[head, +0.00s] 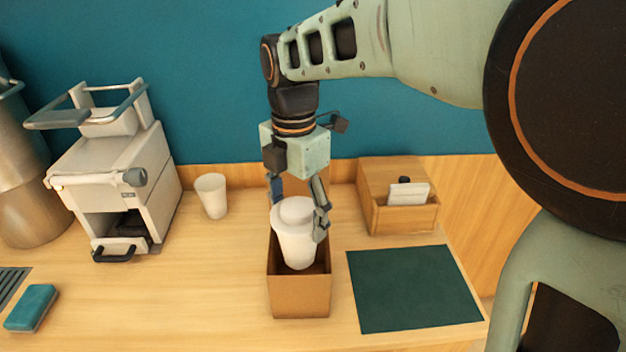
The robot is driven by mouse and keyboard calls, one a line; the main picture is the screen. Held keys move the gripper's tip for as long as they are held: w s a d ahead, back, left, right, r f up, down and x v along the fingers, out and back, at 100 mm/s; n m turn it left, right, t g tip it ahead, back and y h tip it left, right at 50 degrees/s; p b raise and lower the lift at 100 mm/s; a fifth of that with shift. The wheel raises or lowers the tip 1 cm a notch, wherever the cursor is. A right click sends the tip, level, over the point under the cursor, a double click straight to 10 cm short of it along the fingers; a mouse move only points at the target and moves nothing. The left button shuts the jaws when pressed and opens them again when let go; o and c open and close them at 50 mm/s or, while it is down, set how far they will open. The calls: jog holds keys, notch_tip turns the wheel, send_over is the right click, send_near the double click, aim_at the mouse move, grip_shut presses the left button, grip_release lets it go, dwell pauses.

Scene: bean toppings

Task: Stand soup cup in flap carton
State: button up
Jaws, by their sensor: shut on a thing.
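The soup cup (297,245) is white with a white domed lid and looks nearly upright. The flap carton (299,297) is a brown open-topped box on the wooden counter. The cup's lower part is inside the carton's opening, and its lid stands above the rim.
A white cup (212,196) stands left of the carton. A grey machine (118,180) and a teal sponge (31,308) are further left. A dark green mat (414,288) lies right, with a wooden box (398,212) behind it.

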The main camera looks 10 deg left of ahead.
aim_at(298, 206)
jog(key=shift+f+b, duration=2.55)
jog(key=shift+f, duration=1.9)
jog(key=o, duration=0.9)
jog(key=shift+o, duration=0.2)
notch_tip(298, 206, up, 12)
jog(key=p, duration=1)
jog(key=shift+p, duration=0.4)
jog(key=shift+d+f, duration=0.1)
